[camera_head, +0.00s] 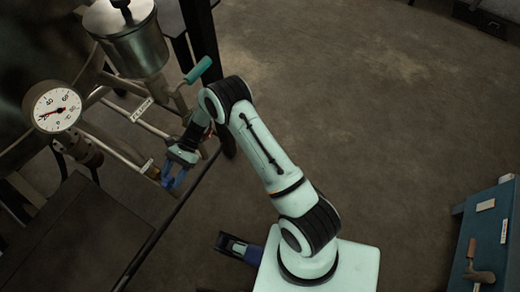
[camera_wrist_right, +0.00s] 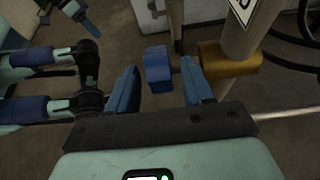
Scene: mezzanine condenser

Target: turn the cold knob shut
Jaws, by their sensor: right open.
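The blue knob (camera_wrist_right: 158,68), which I take to be the cold knob, shows in the wrist view in front of a brass valve body (camera_wrist_right: 229,60) on a pipe. My right gripper (camera_wrist_right: 160,90) is open, with one blue finger on each side of the knob's line. The knob appears just beyond or between the fingertips; I cannot tell whether they touch it. In the head view, my right gripper (camera_head: 174,182) reaches down at the pipework on the left. I cannot separate the knob from the blue fingers there.
A round gauge (camera_head: 52,107) and a metal vessel (camera_head: 130,40) stand left of the arm. A teal lever handle (camera_head: 198,70) sticks out above the gripper. A dark post stands close behind. A blue cabinet (camera_head: 490,235) is at the right. The floor between is clear.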

